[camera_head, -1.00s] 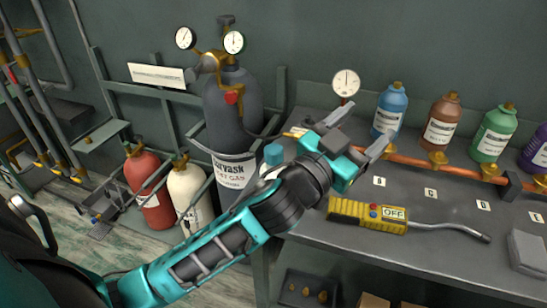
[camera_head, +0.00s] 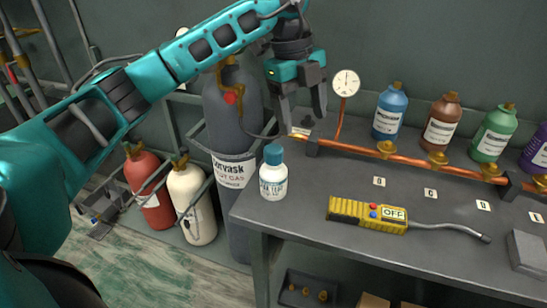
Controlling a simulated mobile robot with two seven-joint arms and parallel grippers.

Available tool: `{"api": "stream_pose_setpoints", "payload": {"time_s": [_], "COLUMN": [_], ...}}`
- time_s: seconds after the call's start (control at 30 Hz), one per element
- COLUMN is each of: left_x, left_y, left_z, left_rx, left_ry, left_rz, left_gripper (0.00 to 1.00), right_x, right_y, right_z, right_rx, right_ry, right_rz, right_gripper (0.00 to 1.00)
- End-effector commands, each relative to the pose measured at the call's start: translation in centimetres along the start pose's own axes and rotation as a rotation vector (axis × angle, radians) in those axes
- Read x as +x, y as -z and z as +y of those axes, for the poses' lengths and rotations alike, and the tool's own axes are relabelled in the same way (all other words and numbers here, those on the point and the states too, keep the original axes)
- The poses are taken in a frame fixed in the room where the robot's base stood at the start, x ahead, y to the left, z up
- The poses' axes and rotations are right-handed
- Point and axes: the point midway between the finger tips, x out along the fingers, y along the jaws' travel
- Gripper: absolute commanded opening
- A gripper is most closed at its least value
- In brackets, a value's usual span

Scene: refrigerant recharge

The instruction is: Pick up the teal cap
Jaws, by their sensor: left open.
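The teal cap (camera_head: 273,153) sits on top of a small white bottle (camera_head: 273,183) that stands upright at the left end of the grey workbench (camera_head: 310,225). My left gripper (camera_head: 303,116) is open and empty, with its fingers pointing down, above and a little to the right of the cap in the picture. It is apart from the cap and does not hide it. My right gripper is not in view.
A copper pipe (camera_head: 349,147) with brass fittings runs along the bench, below a gauge (camera_head: 346,83). Several coloured bottles, such as a blue one (camera_head: 389,112), stand behind it. A yellow leak detector (camera_head: 367,215) lies in front. A dark gas cylinder (camera_head: 222,125) stands to the left.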

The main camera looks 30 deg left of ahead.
Motion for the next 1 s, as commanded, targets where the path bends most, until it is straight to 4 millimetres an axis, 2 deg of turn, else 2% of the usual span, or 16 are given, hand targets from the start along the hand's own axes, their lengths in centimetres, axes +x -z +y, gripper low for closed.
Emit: {"api": "stream_pose_setpoints", "payload": {"time_s": [0.03, 0.1, 0.23, 0.5, 0.83, 1.0], "left_x": [-1.2, -2.2, -2.6, 2.1, 4.9, 7.3], "left_y": [-1.5, -3.0, -4.3, -5.1, -5.6, -6.1], "left_z": [0.6, 1.5, 2.4, 3.0, 3.4, 4.1], "left_rx": [-0.055, -0.118, -0.174, -0.176, -0.176, -0.174], "left_ry": [-0.029, -0.064, -0.097, -0.103, -0.100, -0.102], "left_rz": [-0.058, -0.117, -0.166, -0.168, -0.168, -0.168], "left_gripper": [0.74, 0.74, 0.74, 0.74, 0.74, 0.74], "right_x": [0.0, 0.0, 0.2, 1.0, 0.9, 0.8], "right_y": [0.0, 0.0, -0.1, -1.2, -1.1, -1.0], "right_z": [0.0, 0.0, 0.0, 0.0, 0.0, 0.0], "right_rx": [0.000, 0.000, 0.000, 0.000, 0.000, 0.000], "right_ry": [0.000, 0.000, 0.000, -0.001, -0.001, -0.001], "right_rz": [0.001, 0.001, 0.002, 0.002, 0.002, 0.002], "right_gripper": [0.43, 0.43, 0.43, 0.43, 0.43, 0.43]}}
